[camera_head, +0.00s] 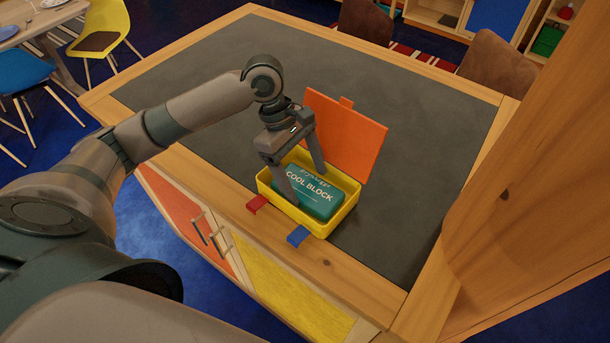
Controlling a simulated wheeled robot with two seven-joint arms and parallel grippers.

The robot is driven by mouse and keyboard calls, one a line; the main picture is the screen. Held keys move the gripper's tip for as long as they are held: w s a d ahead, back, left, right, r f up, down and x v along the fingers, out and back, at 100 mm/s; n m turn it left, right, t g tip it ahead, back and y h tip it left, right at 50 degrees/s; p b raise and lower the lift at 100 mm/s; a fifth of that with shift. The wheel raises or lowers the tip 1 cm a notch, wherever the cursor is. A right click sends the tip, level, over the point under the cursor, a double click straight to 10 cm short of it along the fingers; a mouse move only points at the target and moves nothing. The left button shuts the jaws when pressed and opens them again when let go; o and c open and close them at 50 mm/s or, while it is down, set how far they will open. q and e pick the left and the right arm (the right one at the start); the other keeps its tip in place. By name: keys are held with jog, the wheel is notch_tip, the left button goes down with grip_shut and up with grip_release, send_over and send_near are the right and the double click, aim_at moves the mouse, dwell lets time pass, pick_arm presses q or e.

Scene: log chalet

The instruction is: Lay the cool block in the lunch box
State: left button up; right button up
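The cool block (322,198) is a teal slab with white lettering. It lies inside the yellow lunch box (342,220), whose orange lid (347,137) stands open at the back. The box rests near the front edge of the table, with a red latch (257,203) and a blue latch (298,236) on its front. My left gripper (304,182) points down over the box with its two fingers spread apart, one at the block's left end and one at its back side. Whether the fingers touch the block I cannot tell. My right gripper is out of the picture.
The dark table top (215,85) with a wooden border is otherwise clear. A large wooden post (530,180) rises close on the right. Brown chairs (497,68) stand behind the table. Cabinet doors with handles (208,232) are below the front edge.

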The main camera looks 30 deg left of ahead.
pick_arm(q)
jog(key=shift+r, duration=0.1)
jog(key=shift+r, duration=0.55)
jog(key=shift+w+a+r+b, duration=0.1)
jog(key=shift+a+r+b, duration=0.1)
jog(key=shift+r+b, duration=0.1)
jog(key=b+v, duration=0.3)
jog(key=v, duration=0.8)
jog(key=shift+r, duration=0.1)
